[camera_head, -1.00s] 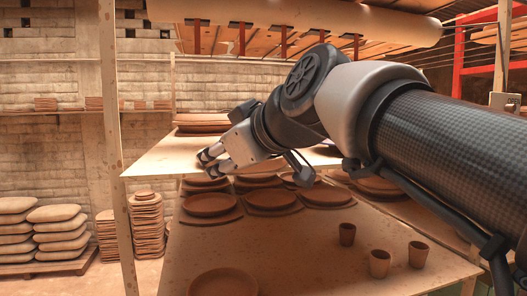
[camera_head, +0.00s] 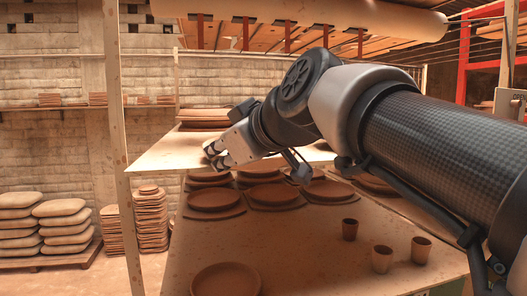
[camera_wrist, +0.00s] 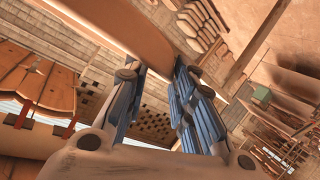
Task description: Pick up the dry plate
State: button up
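Several round clay plates (camera_head: 214,199) lie on flat slabs on the lower board, and one more plate (camera_head: 225,281) lies near its front. I cannot tell which is dry. My gripper (camera_head: 213,154) is just above the upper board, left of the plates in the middle. In the wrist view my gripper (camera_wrist: 157,74) has its fingers apart, with background showing between them. A smooth brown piece (camera_wrist: 125,28) reaches down between the fingertips. I cannot tell if it is a plate or a board, or whether the fingers touch it.
The upper board (camera_head: 165,153) carries a stack of flat clay pieces (camera_head: 204,116). Several small cups (camera_head: 382,259) stand at the right of the lower board (camera_head: 310,245).

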jog(key=shift+f, duration=0.1)
grip_shut()
jog(key=o, duration=0.9)
grip_release()
jog(key=shift+d, duration=0.1)
jog(key=v, duration=1.2)
jog(key=shift+c, duration=0.5)
